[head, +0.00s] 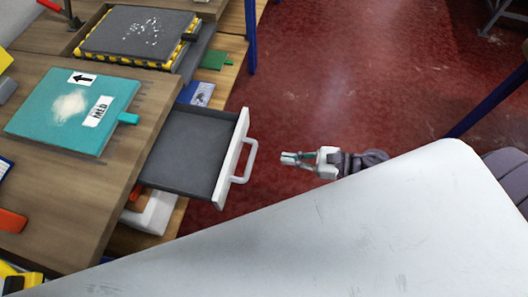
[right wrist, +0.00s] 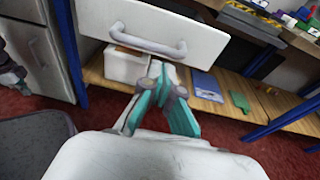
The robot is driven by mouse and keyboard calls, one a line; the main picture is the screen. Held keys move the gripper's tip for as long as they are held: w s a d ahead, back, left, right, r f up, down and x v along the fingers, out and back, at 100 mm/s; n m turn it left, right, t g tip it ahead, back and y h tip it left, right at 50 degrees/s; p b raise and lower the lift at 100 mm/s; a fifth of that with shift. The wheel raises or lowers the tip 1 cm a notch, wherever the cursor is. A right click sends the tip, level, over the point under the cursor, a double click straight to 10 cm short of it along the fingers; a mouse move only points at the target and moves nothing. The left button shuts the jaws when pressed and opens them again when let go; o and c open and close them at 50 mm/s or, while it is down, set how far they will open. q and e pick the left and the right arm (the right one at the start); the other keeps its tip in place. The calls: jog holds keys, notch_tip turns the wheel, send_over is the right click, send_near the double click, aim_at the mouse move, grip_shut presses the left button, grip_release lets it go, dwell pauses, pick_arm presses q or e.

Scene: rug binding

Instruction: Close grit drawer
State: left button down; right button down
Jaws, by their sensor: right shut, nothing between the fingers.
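The grit drawer (head: 190,152) is pulled out from under the wooden bench top, and its dark grey inside looks empty. Its white front carries a white bar handle (head: 248,160). In the right wrist view the drawer front (right wrist: 150,24) and its handle (right wrist: 146,44) are above and beyond the fingers. My right gripper (head: 287,158) is shut and empty, a short gap to the right of the handle, pointing at it. Its teal fingers (right wrist: 163,100) also show in the right wrist view. My left gripper is not in view.
A teal board marked MED (head: 75,110) lies on the bench top (head: 110,175). A black and yellow edged tray (head: 135,38) stands farther back. A lower shelf (right wrist: 215,112) below the drawer holds a white bin (right wrist: 124,66) and blue and green items. Red floor (head: 330,80) is open beyond the gripper.

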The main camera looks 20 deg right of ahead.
aim_at(193, 145)
jog(key=p+x, duration=0.1)
jog(key=x, duration=0.6)
jog(key=shift+p, duration=0.35)
jog(key=shift+w+a, duration=0.1)
jog(key=r+b+x, duration=0.1)
jog(key=x, duration=0.6)
jog(key=r+b+x, duration=0.1)
jog(key=r+x, duration=0.1)
jog(key=x, duration=0.5)
jog(key=w+r+b+x, duration=0.1)
jog(key=x, duration=0.5)
jog(key=shift+w+a+r, duration=0.2)
jog(key=shift+a, duration=0.45)
jog(key=shift+r, duration=0.15)
jog(key=shift+a+r, duration=0.1)
